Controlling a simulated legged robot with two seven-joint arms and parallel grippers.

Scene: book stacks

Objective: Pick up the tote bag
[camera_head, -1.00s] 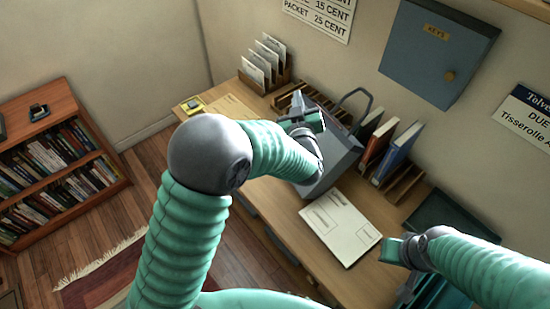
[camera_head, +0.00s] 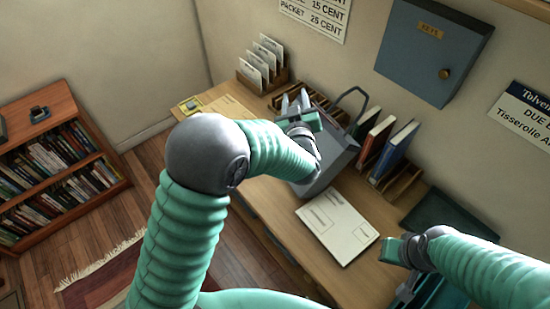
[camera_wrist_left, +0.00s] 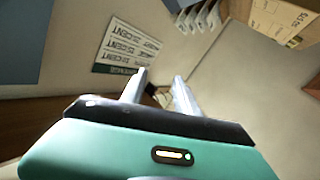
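The grey tote bag (camera_head: 338,160) stands on the desk, its dark handle loop (camera_head: 352,98) sticking up at the back. My left forearm and hand hide part of its left side. My left gripper (camera_head: 294,100) is just left of the handle, over the bag's far left side; I cannot tell whether it touches the bag. In the left wrist view the left gripper (camera_wrist_left: 160,82) has its two grey fingers apart, with nothing held between them. My right gripper (camera_head: 385,250) is at the lower right over the desk, apart from the bag; its fingers are not clear.
The wooden desk (camera_head: 285,225) carries a white form (camera_head: 338,226), upright books (camera_head: 395,150) in a rack right of the bag, a card holder (camera_head: 262,68) and a dark tray (camera_head: 448,215). A blue key cabinet (camera_head: 434,50) hangs above. A bookcase (camera_head: 60,100) stands left.

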